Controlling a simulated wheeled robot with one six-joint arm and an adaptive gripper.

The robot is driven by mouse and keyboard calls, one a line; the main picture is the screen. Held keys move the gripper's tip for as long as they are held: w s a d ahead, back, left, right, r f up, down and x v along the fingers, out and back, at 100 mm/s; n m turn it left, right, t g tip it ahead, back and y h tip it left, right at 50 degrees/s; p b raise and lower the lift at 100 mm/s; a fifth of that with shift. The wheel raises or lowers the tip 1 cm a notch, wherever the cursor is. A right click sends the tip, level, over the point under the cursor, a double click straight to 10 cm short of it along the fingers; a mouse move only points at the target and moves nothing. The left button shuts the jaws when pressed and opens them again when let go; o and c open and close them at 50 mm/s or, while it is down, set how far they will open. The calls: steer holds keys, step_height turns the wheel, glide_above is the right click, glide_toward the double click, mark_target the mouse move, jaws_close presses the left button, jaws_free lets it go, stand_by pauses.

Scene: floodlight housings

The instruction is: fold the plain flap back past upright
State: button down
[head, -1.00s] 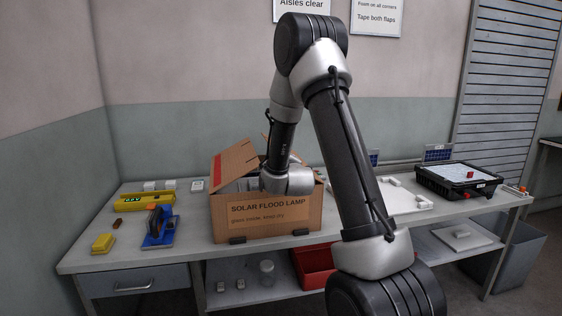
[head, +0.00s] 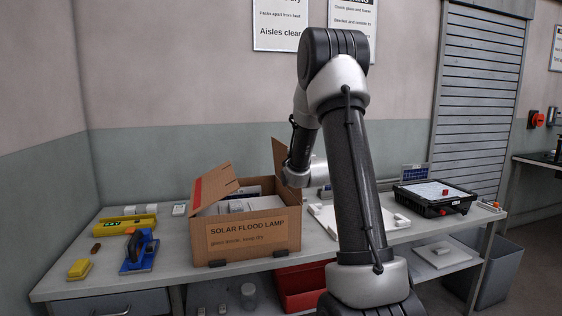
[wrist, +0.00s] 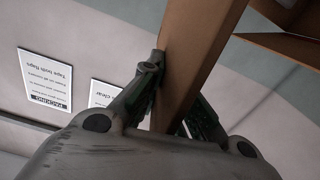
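The open cardboard box (head: 262,232), marked SOLAR FLOOD LAMP, stands on the bench. Its plain flap (head: 279,158) shows as a narrow brown piece standing about upright on the box's right side, partly behind my arm. The flap with red tape (head: 215,183) slants up on the left side. In the wrist view the plain flap (wrist: 203,62) runs between the two fingers of my gripper (wrist: 178,100), which are drawn in against it from both sides. In the head view the fingertips are hidden.
Pale contents (head: 235,204) show inside the box. A blue tool (head: 138,252), a yellow level (head: 125,223) and a yellow block (head: 79,268) lie to the left. A white tray (head: 325,218) and a black case (head: 432,199) lie to the right.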

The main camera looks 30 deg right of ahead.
steer(key=s+d+f+m, duration=0.1)
steer(key=d+m, duration=0.3)
steer(key=d, duration=0.4)
steer(key=shift+s+d+f, duration=0.25)
steer(key=shift+s+d, duration=0.1)
steer(key=shift+s, duration=0.4)
steer(key=c, duration=1.7)
jaws_free()
steer(key=shift+d+f, duration=0.1)
steer(key=shift+o, duration=0.2)
steer(key=v, duration=1.2)
